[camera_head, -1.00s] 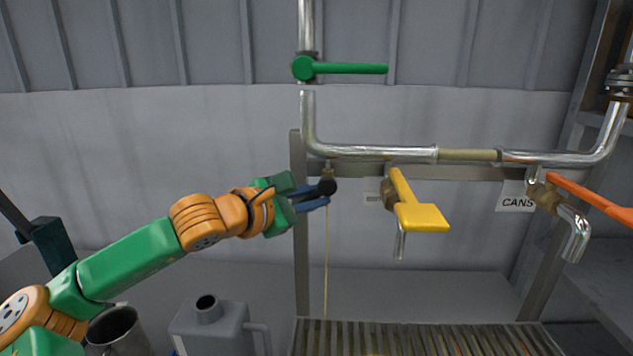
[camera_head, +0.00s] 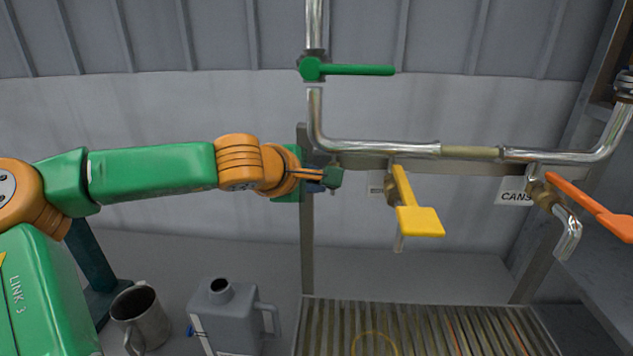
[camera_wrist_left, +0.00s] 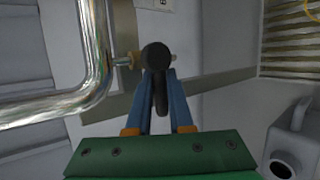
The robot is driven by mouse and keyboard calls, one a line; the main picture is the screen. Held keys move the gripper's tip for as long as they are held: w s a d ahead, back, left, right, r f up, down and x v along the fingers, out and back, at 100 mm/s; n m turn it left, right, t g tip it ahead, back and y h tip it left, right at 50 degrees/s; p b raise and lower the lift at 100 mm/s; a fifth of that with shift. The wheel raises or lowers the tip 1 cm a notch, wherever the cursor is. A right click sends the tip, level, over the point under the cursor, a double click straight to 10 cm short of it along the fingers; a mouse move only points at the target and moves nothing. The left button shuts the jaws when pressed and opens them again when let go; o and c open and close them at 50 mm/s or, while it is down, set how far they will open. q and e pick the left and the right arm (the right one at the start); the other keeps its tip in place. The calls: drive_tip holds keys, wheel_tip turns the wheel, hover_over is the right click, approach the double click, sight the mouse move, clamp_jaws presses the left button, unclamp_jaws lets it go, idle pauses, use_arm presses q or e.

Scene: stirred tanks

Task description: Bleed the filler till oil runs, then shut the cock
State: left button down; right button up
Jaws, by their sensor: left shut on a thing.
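The small bleed cock shows in the left wrist view as a black round-ended handle (camera_wrist_left: 157,56) beside a brass fitting (camera_wrist_left: 127,60) under the bent steel pipe. My left gripper (camera_head: 322,182) is at the cock, and its blue fingers (camera_wrist_left: 160,88) are shut on the black handle. In the head view the gripper hides most of the cock. No oil thread shows below it now. My right gripper is in neither view.
A green-lever valve (camera_head: 345,70) sits above, and a yellow-lever valve (camera_head: 416,216) and orange lever (camera_head: 592,207) are to the right. A slatted grating (camera_head: 415,320), grey can (camera_head: 230,318) and metal jug (camera_head: 141,318) lie below. A thin yellow ring (camera_head: 374,333) shows on the grating.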

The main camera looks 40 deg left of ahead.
sight(315, 180)
use_arm(q)
drive_tip(key=shift+r, duration=0.1)
idle(0.5)
drive_tip(key=c, duration=0.8)
unclamp_jaws()
drive_tip(key=shift+s+r+b, duration=0.15)
drive_tip(key=shift+s+b, duration=0.15)
drive_tip(key=shift+s, duration=0.05)
drive_tip(key=b+v, duration=0.2)
drive_tip(key=v, duration=0.4)
drive_tip(key=shift+d, duration=0.1)
drive_tip(key=shift+s+r, duration=0.15)
drive_tip(key=shift+r, duration=0.05)
